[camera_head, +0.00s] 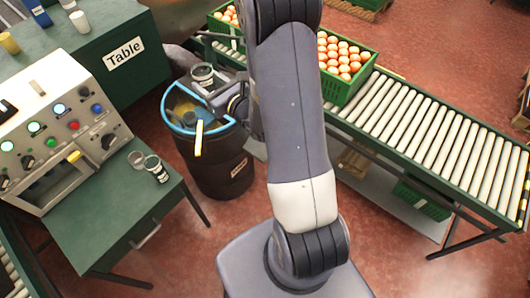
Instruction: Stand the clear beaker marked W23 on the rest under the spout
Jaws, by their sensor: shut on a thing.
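My gripper (222,97) is over the dark barrel with the blue rim (168,112). It is shut on a small clear beaker (203,76) with a dark band, held about upright above the barrel's far side. Two other small vessels stand on the green stand in front of the control panel: a clear beaker (137,159) and one with a dark label (157,171). The marks on all of them are too small to read, so I cannot tell which is W23. I cannot make out the spout or its rest for certain.
The sloped control panel (60,118) has lit buttons and an open bay with a yellow lever. Behind is a table (150,62) with cups.

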